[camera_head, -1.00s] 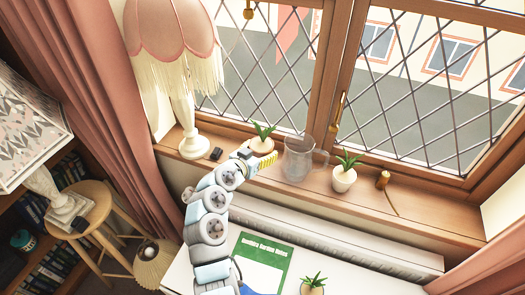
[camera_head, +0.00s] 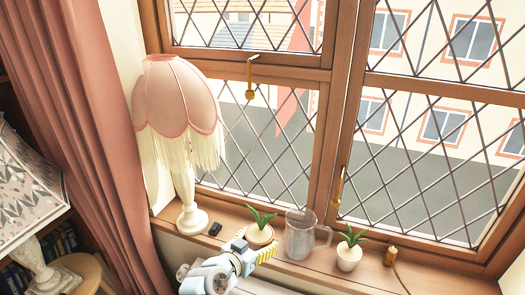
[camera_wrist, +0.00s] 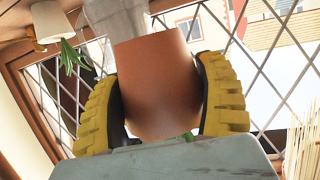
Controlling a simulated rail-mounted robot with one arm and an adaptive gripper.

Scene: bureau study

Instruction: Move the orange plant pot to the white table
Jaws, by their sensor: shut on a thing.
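The orange plant pot (camera_head: 260,236) with a green spiky plant is on or just above the wooden window sill, between the pink lamp and a glass jug. My gripper (camera_head: 254,248) is at its near side, with yellow ridged fingers around it. In the wrist view the pot (camera_wrist: 158,85) fills the space between the two fingers of my gripper (camera_wrist: 160,100), one finger on each side. A bit of green leaf shows below it there. I cannot tell whether the pot touches the sill. The white table is not clearly in view now.
The glass jug (camera_head: 299,236) stands close right of the pot, then a white plant pot (camera_head: 348,258). A small black object (camera_head: 215,229) and the fringed pink lamp (camera_head: 178,105) are to the left. The latticed window (camera_head: 270,125) is close behind.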

